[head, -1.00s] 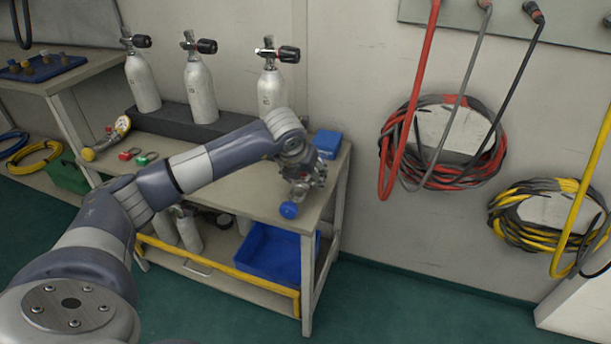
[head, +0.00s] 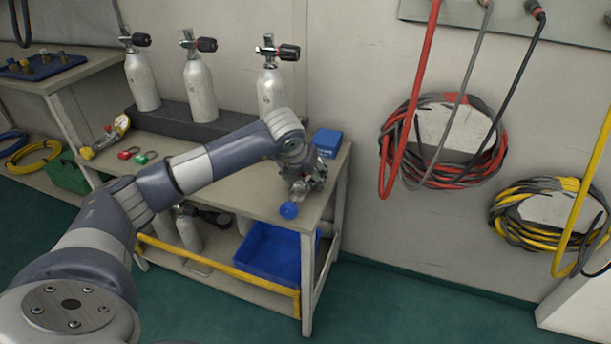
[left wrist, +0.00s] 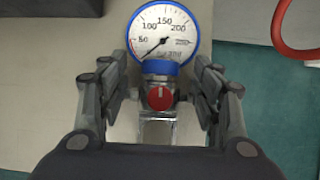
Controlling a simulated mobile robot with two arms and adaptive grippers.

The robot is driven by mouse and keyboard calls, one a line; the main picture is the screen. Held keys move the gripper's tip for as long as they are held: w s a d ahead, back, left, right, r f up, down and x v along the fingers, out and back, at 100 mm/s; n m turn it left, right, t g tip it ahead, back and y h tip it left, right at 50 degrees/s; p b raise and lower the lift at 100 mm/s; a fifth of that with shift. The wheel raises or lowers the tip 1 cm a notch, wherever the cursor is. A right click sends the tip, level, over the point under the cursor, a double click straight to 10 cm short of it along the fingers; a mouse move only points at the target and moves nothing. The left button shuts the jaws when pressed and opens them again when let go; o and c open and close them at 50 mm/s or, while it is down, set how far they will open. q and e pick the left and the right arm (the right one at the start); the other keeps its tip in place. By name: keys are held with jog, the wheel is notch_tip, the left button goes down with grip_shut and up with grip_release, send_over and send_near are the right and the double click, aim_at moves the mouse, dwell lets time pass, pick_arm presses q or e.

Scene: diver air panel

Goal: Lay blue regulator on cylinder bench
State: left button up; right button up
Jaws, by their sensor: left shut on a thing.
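The blue regulator shows in the left wrist view as a white dial gauge with a blue rim (left wrist: 171,30), above a metal body with a red knob. In the head view its round blue end (head: 289,210) shows below my left gripper (head: 303,186). In the left wrist view my left gripper (left wrist: 162,98) has its fingers on both sides of the metal body and is shut on it. The regulator is at the front right part of the cylinder bench (head: 250,196). I cannot tell whether it touches the bench top. My right gripper is not in view.
Silver cylinders (head: 201,92) stand in a dark rack at the bench's back. A blue box (head: 327,143) sits at the back right corner. A yellow-ended regulator (head: 108,136) and red and green tags (head: 146,158) lie at the left. A blue bin (head: 268,255) is below.

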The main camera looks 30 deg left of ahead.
pick_arm(q)
jog(key=o, duration=1.6)
jog(key=shift+f, duration=0.15)
jog(key=v, duration=1.2)
